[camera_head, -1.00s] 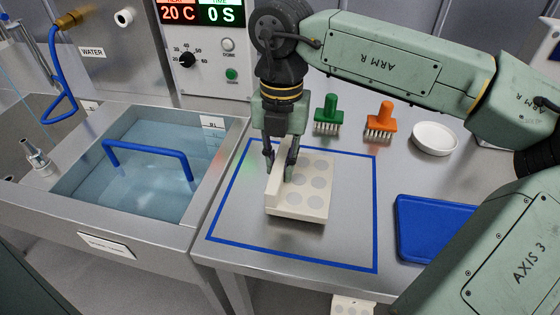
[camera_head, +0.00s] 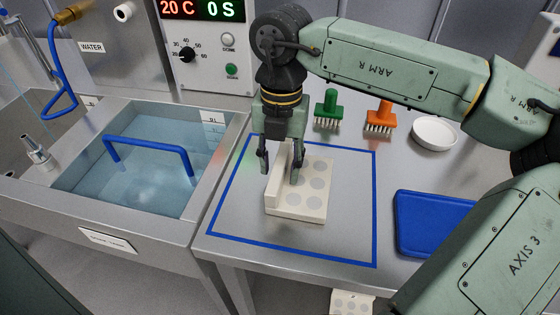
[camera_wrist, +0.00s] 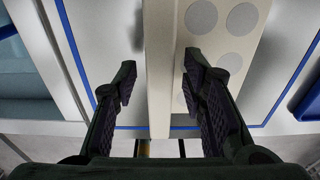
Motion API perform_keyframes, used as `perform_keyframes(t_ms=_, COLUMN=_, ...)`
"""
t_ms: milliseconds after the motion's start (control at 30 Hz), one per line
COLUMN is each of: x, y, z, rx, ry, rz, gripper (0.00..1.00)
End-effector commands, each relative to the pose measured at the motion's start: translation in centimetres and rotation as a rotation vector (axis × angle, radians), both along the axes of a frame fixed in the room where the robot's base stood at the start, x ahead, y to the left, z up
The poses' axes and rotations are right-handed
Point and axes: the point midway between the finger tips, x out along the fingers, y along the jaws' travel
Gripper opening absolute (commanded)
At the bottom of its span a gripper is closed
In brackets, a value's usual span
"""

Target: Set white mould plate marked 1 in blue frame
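The white mould plate (camera_head: 316,198) lies flat on the steel table inside the blue frame (camera_head: 222,195), clear of its lines. It has round grey spots on top and a raised upright wall along its left side. The plate also shows in the wrist view (camera_wrist: 222,45). No number can be read on it. My gripper (camera_head: 280,170) is open, with one finger on each side of the raised wall. In the wrist view, my gripper (camera_wrist: 160,88) shows gaps between both fingers and the wall.
A water basin (camera_head: 150,200) with a blue handle is at left. Green (camera_head: 326,108) and orange (camera_head: 380,115) brushes and a white dish (camera_head: 434,133) stand behind. A blue tray (camera_head: 430,222) lies right. Another spotted white plate (camera_head: 350,304) shows below the table's front edge.

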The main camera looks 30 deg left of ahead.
Motion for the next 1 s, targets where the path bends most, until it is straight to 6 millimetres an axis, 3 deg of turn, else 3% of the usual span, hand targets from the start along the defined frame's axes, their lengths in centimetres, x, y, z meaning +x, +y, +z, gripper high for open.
perform_keyframes(t_ms=267, x=0.2, y=0.1, z=1.6, rx=0.002, ry=-0.004, rz=-0.002, gripper=0.38)
perform_keyframes(t_ms=700, x=0.7, y=0.3, z=10.4, rx=0.0, ry=-0.002, rz=-0.001, gripper=0.38)
perform_keyframes(t_ms=1000, x=0.8, y=0.3, z=12.3, rx=0.0, ry=0.001, rz=0.001, gripper=0.38)
